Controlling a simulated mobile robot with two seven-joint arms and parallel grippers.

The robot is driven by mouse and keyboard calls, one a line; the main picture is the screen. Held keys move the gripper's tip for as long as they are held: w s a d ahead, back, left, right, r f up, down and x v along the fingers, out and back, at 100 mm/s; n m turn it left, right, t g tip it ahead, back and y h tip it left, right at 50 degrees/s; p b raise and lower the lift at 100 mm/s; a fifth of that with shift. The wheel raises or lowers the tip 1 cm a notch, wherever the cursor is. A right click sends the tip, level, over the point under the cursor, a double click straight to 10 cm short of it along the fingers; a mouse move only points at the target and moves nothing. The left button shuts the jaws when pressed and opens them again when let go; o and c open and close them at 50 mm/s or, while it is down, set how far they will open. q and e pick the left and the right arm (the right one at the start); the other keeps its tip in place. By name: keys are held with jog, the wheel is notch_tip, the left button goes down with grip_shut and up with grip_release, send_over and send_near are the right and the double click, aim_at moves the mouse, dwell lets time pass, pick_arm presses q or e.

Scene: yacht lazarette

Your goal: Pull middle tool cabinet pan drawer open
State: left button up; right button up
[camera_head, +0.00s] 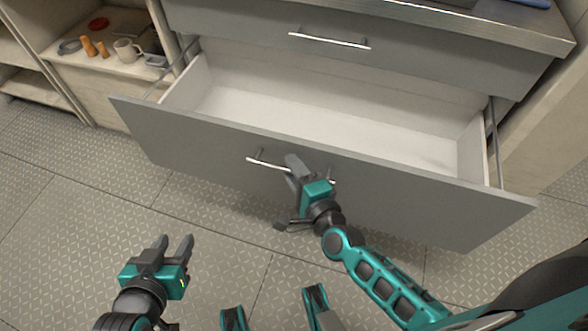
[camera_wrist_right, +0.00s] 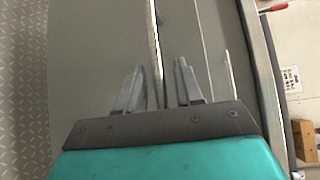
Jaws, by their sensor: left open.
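The tool cabinet's wide grey pan drawer (camera_head: 400,192) is pulled well out, and its pale, empty interior (camera_head: 300,110) shows in the head view. Its bar handle (camera_head: 262,163) is partly hidden by my right gripper (camera_head: 296,172), which is at the handle in front of the drawer front. In the right wrist view, the right gripper's fingers (camera_wrist_right: 158,88) stand apart, with a gap between them. Whether they touch the handle cannot be told. My left gripper (camera_head: 176,244) is open and empty over the floor, at lower left, away from the drawer.
A closed drawer with a bar handle (camera_head: 328,40) sits above, under the countertop (camera_head: 440,22). A shelf at left holds a mug (camera_head: 127,49), orange cones (camera_head: 88,46) and other small items. The patterned floor (camera_head: 70,200) is clear at left.

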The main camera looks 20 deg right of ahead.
pick_arm(q)
jog(key=shift+a, duration=0.1)
pick_arm(e)
jog(key=shift+s, duration=0.15)
pick_arm(q)
jog(key=shift+r+p, duration=0.5)
pick_arm(e)
jog(key=v, duration=0.7)
jog(key=shift+s, duration=0.15)
pick_arm(q)
notch_tip(320, 180, up, 6)
jog(key=s+a+y+p, duration=0.1)
jog(key=a+p, duration=0.1)
jog(key=p, duration=0.8)
jog(key=shift+s+a+f, duration=0.15)
jog(key=shift+s+a, duration=0.15)
jog(key=shift+a, duration=0.1)
pick_arm(e)
jog(key=s+d+r+n+g, duration=0.2)
jog(key=r+n, duration=0.1)
jog(key=n, duration=0.7)
jog(key=s+d+r+n+g+h, duration=0.1)
jog(key=s+d+r+n+g, duration=0.1)
jog(key=n, duration=0.8)
jog(key=shift+s+d+r+g, duration=0.25)
jog(key=shift+d+r+g, duration=0.3)
jog(key=shift+r, duration=0.3)
pick_arm(q)
jog(key=shift+d, duration=0.1)
